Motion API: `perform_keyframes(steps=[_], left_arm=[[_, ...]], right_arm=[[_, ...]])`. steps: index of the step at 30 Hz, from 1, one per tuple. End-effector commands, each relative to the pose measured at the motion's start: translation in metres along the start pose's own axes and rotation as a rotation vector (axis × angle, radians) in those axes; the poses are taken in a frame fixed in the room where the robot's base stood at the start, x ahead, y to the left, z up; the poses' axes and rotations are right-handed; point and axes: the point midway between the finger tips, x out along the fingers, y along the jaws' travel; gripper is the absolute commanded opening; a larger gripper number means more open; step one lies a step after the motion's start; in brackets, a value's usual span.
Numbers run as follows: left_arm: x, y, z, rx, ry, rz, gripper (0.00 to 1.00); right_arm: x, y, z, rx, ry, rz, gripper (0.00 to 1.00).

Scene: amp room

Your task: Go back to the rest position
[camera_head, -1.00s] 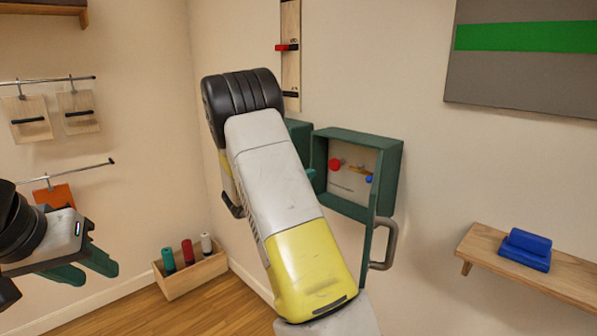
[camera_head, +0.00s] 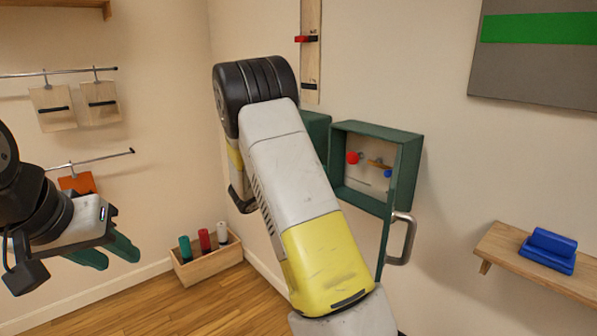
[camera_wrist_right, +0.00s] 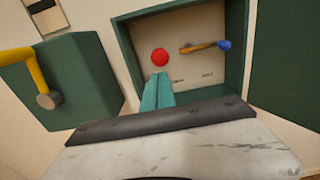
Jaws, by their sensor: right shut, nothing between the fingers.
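My left gripper (camera_head: 107,252) is at the lower left of the head view, its two teal fingers apart and empty, in front of the left wall. My right arm crosses the middle of the head view and hides its gripper there. In the right wrist view, my right gripper (camera_wrist_right: 158,88) has its teal fingers together with nothing between them. They point toward the open green wall box (camera_wrist_right: 124,46), just below its red knob (camera_wrist_right: 160,57) in the picture. I cannot tell whether they touch anything.
The green box (camera_head: 413,160) has an open door with a grey handle (camera_head: 401,238). A lever with a blue tip (camera_wrist_right: 224,45) is inside. A wooden shelf (camera_head: 500,237) holds blue blocks (camera_head: 548,250). A wooden bin (camera_head: 207,264) with several coloured cylinders stands on the floor.

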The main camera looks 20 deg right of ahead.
Motion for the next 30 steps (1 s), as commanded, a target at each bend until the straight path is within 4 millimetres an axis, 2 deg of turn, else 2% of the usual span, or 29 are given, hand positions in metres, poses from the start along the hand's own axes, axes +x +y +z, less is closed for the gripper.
perform_keyframes(steps=[7,10,13,17,21,24,30], left_arm=[[0.000,0.000,0.000,0.000,0.000,0.000,0.36],[0.000,0.000,0.000,0.000,0.000,0.000,0.36],[0.000,0.000,0.000,0.000,0.000,0.000,0.36],[0.000,0.000,0.000,0.000,0.000,0.000,0.36],[0.000,0.000,0.000,0.000,0.000,0.000,0.36],[0.000,0.000,0.000,0.000,0.000,0.000,0.36],[0.000,0.000,0.000,0.000,0.000,0.000,0.36]], right_arm=[[0.000,0.000,0.000,0.001,0.001,-0.001,0.00],[0.002,-0.009,0.001,0.028,0.028,-0.022,0.00],[0.003,-0.036,0.002,0.119,0.117,-0.091,0.00],[-0.005,-0.092,-0.001,0.332,0.318,-0.244,0.00],[-0.037,-0.146,-0.009,0.598,0.552,-0.421,0.00],[-0.070,-0.174,-0.011,0.792,0.710,-0.541,0.00],[-0.145,-0.209,-0.003,1.176,1.004,-0.769,0.00]])
